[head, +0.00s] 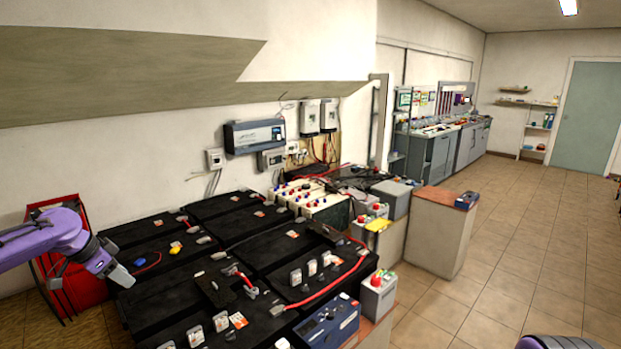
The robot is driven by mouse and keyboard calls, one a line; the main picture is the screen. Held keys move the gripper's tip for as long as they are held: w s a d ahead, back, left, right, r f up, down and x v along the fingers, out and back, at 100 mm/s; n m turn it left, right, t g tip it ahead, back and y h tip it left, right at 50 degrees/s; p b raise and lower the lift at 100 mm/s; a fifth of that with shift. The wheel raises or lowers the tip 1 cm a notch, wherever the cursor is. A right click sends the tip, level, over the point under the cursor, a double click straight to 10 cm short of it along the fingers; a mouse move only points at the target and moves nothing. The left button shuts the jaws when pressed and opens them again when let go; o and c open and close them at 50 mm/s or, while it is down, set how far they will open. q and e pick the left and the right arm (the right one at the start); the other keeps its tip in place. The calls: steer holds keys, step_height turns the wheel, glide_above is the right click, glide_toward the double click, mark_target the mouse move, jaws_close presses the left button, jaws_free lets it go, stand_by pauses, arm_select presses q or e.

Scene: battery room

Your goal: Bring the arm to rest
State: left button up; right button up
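My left arm comes in from the left edge, and my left gripper (119,275) hangs at its end, pointing down and right. It is over the near left corner of the black battery bank (148,300). The fingers look close together, but at this size I cannot tell whether they are open or shut. I see nothing hanging from them. Of my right arm only a purple rounded part shows at the bottom right edge; its gripper is out of view.
A red cabinet (84,289) stands just behind my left gripper. Terminals, cables and a blue box (328,322) crowd the battery bank. A brown-topped block (446,198) stands beyond. Open tiled floor (520,235) lies to the right.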

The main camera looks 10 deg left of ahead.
arm_select(q)
steer(key=w+d+f+n+t+y+b, duration=0.1)
steer(key=w+d+f+n+t, duration=0.35)
steer(key=w+d+n, duration=0.2)
steer(key=s+d+f+n+y+b, duration=0.1)
steer(key=s+d+f+n+b, duration=0.1)
steer(key=d+f, duration=0.35)
steer(key=s+d+f+n+y+b, duration=0.1)
steer(key=d+f+n+b, duration=0.1)
steer(key=f, duration=0.6)
steer(key=s+d+f+n+y+b, duration=0.1)
steer(key=s+d+f+n+b, duration=0.2)
steer(key=f, duration=0.4)
steer(key=s+d+f+g+b, duration=0.2)
steer(key=s+f+b, duration=0.2)
steer(key=s+f, duration=0.5)
steer(key=s+d+f+g+y+b, duration=0.1)
steer(key=s+f+b, duration=0.4)
steer(key=s+f, duration=0.5)
steer(key=s+d+f+g+y+b, duration=0.1)
steer(key=s+d+f+g+b, duration=0.2)
steer(key=s+f, duration=0.6)
steer(key=s+d+m+b, duration=0.1)
steer(key=s+d+b, duration=0.1)
steer(key=s, duration=0.7)
steer(key=shift+d+f, duration=0.2)
steer(key=shift+f, duration=0.2)
arm_select(e)
step_height(320, 180, down, 22)
steer(key=shift+w, duration=0.35)
